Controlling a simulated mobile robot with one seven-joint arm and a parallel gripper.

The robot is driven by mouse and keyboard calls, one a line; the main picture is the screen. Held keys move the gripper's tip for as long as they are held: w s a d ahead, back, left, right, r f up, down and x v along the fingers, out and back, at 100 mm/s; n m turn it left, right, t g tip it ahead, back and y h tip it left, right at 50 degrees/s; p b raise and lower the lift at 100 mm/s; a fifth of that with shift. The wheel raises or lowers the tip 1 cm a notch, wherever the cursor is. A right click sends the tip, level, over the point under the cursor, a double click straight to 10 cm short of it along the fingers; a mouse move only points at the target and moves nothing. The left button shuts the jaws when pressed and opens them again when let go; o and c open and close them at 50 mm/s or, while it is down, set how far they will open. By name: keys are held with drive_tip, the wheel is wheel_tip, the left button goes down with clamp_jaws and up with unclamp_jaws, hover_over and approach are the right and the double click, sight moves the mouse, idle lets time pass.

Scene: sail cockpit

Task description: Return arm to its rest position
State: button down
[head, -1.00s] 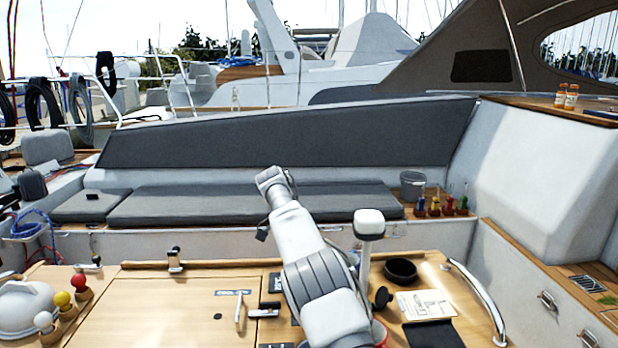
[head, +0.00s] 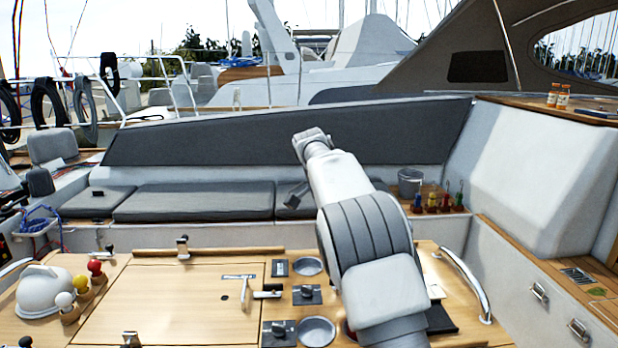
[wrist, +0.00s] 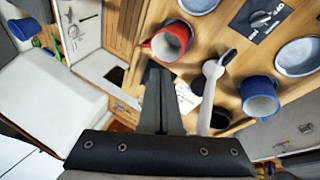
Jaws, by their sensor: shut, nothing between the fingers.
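My arm (head: 365,235) reaches up from the bottom of the head view, bent above the cockpit table. My gripper (wrist: 160,78) shows in the wrist view, shut with nothing between its fingers. It hangs above the table area, apart from the things below. A red mug (wrist: 172,42) is above and to the right of the fingertips in that view. A blue mug (wrist: 260,97) is farther right. A white-stemmed lever (wrist: 211,88) stands between the fingers and the blue mug. In the head view my arm hides most of the mug area, and I cannot make out the fingers there.
The wooden table (head: 170,295) carries round dishes (head: 317,331), a white dome (head: 42,291) and several coloured knobs (head: 96,267). A steel handrail (head: 468,285) runs along its right side. Grey bench cushions (head: 195,202) and a bucket (head: 410,183) lie behind. Air above the bench looks clear.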

drive_tip(key=s+d+r+n+t+y, duration=0.2)
drive_tip(key=s+d+r+n, duration=0.15)
drive_tip(key=s, duration=0.35)
drive_tip(key=s+d+r+n+t+y, duration=0.1)
drive_tip(key=s+d+r+n+t, duration=0.15)
drive_tip(key=s+r, duration=0.35)
drive_tip(key=s+f+n+t, duration=0.2)
drive_tip(key=s+f+n, duration=0.1)
drive_tip(key=s, duration=0.6)
drive_tip(key=s+f+n+t+y, duration=0.1)
drive_tip(key=s+f+n, duration=0.3)
drive_tip(key=s, duration=0.6)
drive_tip(key=shift+n+t, duration=0.3)
drive_tip(key=shift+t, duration=0.25)
drive_tip(key=shift+a, duration=0.1)
